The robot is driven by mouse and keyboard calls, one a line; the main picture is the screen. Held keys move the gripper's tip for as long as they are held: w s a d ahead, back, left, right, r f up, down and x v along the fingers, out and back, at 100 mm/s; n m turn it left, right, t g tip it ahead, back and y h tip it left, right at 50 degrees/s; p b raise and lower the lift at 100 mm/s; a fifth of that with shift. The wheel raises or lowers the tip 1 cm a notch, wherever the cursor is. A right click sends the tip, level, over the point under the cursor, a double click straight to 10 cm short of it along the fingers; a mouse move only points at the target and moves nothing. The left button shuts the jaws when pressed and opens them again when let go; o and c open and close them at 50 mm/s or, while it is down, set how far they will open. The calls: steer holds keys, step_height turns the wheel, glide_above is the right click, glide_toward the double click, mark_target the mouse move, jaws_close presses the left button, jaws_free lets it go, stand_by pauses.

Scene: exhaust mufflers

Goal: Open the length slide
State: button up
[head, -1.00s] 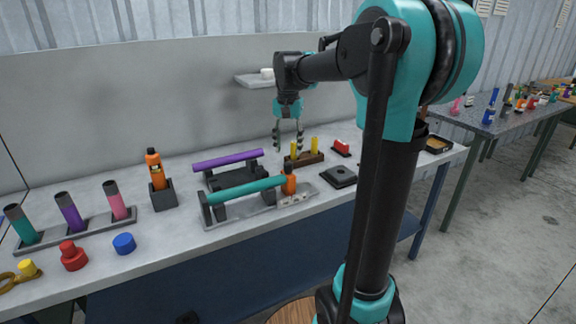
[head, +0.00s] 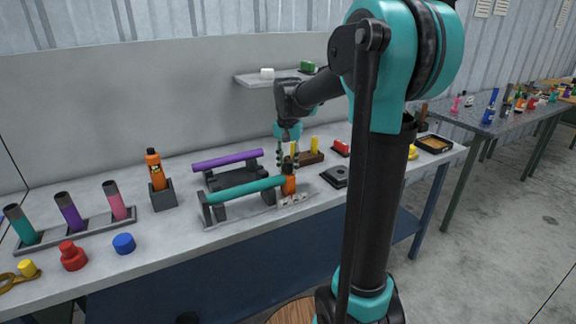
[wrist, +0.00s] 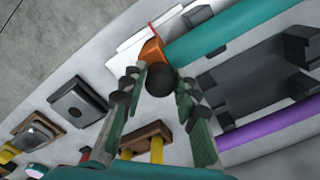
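The length slide looks like the orange upright block (head: 289,185) at the right end of a grey measuring fixture (head: 212,214). A teal tube (head: 245,190) lies across the fixture, its right end by the block. In the wrist view the orange block (wrist: 152,50) has a round black knob (wrist: 160,79) facing the camera. My gripper (head: 288,168) is above the block, pointing down. In the wrist view my gripper (wrist: 158,84) is open, with the knob between its spread fingertips. I cannot tell whether either finger touches the knob.
A purple tube (head: 228,160) lies on a second cradle behind. A brown block with yellow pegs (head: 305,159) and a dark square pad (head: 335,176) are close by on the right. An orange bottle (head: 155,170) stands in a holder at left. A shelf (head: 262,80) hangs behind.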

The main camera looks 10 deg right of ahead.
jaws_close()
steer(key=shift+d, duration=0.1)
steer(key=d, duration=0.1)
steer(key=w+d, duration=0.1)
steer(key=shift+d, duration=0.35)
steer(key=o, duration=0.5)
jaws_free()
steer(key=shift+o, duration=0.2)
